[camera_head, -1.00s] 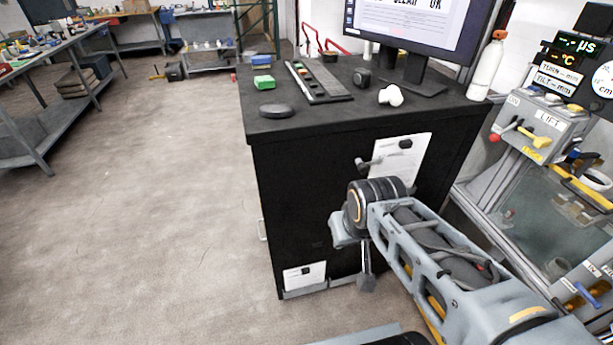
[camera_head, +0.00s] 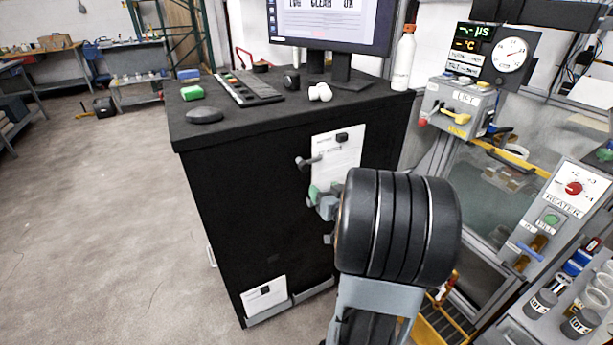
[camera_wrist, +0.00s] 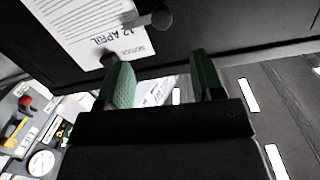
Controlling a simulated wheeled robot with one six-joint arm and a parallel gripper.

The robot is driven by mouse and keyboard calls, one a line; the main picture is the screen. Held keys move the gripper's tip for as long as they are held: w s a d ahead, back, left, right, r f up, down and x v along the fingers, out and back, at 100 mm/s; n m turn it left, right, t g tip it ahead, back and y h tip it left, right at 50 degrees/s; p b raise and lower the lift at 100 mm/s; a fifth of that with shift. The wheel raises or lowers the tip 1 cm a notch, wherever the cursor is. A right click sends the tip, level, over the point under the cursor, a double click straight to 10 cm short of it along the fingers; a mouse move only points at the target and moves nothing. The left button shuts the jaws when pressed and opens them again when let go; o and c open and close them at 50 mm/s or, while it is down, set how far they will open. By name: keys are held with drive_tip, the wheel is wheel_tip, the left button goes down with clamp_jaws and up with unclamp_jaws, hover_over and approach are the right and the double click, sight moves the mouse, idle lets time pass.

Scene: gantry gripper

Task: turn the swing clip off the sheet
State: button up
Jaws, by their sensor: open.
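The sheet (camera_head: 345,160) is a white printed notice on the dark front of the cabinet. It also shows upside down in the wrist view (camera_wrist: 78,30). The swing clip (camera_head: 307,162) is a small grey arm with a rounded end, lying across the sheet's left edge. In the wrist view the clip (camera_wrist: 157,19) is at the top, its rounded end off the paper. My gripper (camera_head: 322,196) appears just below the clip in the head view, partly hidden by my wrist. Its green fingers (camera_wrist: 163,82) are apart and empty, with the clip beyond them, not between them.
A small black block (camera_head: 342,137) sits at the sheet's top. A second sheet (camera_head: 264,296) is low on the cabinet (camera_head: 215,210). The cabinet top carries a monitor, keyboard and bottle (camera_head: 404,58). A lift panel (camera_head: 458,105) stands right.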

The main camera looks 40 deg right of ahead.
sight(306, 168)
drive_tip(key=shift+t+y, duration=0.3)
drive_tip(key=shift+t, duration=0.4)
drive_tip(key=w, duration=0.4)
drive_tip(key=w+d, duration=0.1)
drive_tip(key=w, duration=0.3)
drive_tip(key=w+d, duration=0.1)
drive_tip(key=w, duration=0.3)
drive_tip(key=shift+w+d+f, duration=0.25)
clamp_jaws()
